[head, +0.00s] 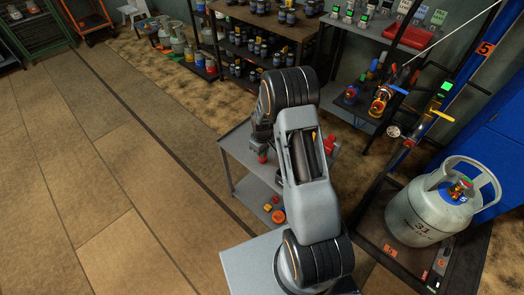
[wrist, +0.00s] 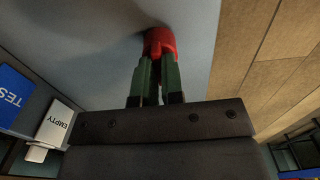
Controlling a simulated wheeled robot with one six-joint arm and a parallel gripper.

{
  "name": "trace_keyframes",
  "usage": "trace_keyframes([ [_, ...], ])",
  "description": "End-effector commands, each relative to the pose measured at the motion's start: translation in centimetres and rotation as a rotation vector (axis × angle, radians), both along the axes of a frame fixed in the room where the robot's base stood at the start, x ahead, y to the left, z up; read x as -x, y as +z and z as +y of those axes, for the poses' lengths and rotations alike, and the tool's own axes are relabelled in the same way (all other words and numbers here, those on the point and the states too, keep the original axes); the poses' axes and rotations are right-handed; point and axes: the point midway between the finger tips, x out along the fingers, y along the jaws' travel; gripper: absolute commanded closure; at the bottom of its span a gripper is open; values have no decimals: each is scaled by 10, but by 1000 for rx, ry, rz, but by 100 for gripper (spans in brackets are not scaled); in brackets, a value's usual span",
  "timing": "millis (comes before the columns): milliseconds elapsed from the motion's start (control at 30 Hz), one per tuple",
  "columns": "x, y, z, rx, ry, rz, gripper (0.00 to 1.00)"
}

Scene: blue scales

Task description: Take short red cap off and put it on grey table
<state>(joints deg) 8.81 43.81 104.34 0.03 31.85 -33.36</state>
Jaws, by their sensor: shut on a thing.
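The short red cap (wrist: 160,42) is between the green fingers of my gripper (wrist: 157,72) in the wrist view. My gripper is shut on it. The grey table (wrist: 95,40) fills the background behind the cap, with a soft shadow near it. In the head view, the red cap (head: 262,158) shows small below my wrist, over the left part of the grey table (head: 238,143). I cannot tell whether the cap touches the tabletop. My arm hides much of the table and most of my gripper in the head view.
A grey gas cylinder (head: 428,212) marked 31 stands on a dark platform at the right. Another red object (head: 329,143) is at the table's right side. Orange and red pieces (head: 277,214) lie on the lower shelf.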

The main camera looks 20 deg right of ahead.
Motion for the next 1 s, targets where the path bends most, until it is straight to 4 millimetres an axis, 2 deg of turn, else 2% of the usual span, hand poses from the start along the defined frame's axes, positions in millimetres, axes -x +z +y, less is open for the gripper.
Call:
trace_keyframes([
  [100,0,-6,0,0,0,0,100],
  [400,0,-6,0,0,0,0,100],
  [433,0,-6,0,0,0,0,89],
  [700,0,-6,0,0,0,0,63],
  [1000,0,-3,0,0,0,-1,62],
])
